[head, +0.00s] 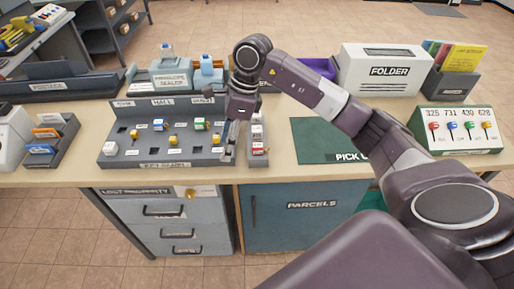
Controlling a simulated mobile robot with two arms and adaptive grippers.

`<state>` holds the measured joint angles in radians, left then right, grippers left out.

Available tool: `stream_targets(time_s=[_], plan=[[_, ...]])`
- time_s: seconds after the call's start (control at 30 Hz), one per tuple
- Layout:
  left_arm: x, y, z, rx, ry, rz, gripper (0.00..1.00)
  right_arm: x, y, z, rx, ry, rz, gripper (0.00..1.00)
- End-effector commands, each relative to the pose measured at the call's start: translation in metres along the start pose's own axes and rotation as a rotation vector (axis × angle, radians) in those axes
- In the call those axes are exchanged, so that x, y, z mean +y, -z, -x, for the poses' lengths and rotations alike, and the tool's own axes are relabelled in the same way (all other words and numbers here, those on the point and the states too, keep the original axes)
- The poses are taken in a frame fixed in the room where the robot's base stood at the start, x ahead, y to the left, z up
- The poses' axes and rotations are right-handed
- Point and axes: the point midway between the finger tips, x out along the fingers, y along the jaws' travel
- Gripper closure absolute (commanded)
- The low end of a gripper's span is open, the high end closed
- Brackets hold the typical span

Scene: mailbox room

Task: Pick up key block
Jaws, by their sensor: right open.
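A grey key board (190,160) with labelled slots stands on the counter at the left. It holds several small key blocks: a white one (110,148), a blue one (158,125), a green-and-white one (200,124), and gold ones (173,139). A narrow grey rack (259,161) beside its right end holds white and red blocks (258,149). My right gripper (229,142) points down by the board's right end, left of the narrow rack. It is open, with no block visible in it. Contact with the board cannot be told. My left gripper is not in view.
A green pick-up mat (315,146) lies bare right of the rack. Behind stand a parcel dispenser (171,78), a white folder box (386,70) and a card holder (456,82). A board with coloured keys (461,130) is at the right. A sorter (50,145) stands left.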

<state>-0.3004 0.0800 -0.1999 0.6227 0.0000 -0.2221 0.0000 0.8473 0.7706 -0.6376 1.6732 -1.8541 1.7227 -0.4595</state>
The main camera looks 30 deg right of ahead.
Motion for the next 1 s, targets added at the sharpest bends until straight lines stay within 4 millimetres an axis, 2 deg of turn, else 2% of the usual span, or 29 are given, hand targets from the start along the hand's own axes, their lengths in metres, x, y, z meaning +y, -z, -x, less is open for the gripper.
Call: stream_targets(time_s=[0.03,0.1,0.2,0.27,0.53,0.77,0.9,1.0], plan=[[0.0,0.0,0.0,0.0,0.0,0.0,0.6,-0.013,0.023,0.013,0.084,0.031,-0.013,0.55],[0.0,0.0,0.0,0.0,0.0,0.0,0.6,-0.025,0.049,0.029,0.18,0.057,-0.029,0.55],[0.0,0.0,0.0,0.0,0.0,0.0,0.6,-0.033,0.072,0.044,0.266,0.077,-0.051,0.55],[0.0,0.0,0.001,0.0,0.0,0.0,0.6,-0.034,0.079,0.047,0.291,0.08,-0.058,0.55],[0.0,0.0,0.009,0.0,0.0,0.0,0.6,-0.036,0.089,0.023,0.301,0.078,-0.06,0.55],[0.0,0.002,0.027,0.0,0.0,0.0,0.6,-0.035,0.095,-0.007,0.3,0.074,-0.059,0.55],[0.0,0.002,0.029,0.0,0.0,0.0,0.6,-0.038,0.1,-0.023,0.299,0.077,-0.06,0.55],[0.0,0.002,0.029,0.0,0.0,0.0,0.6,-0.039,0.101,-0.026,0.298,0.081,-0.059,0.55]])
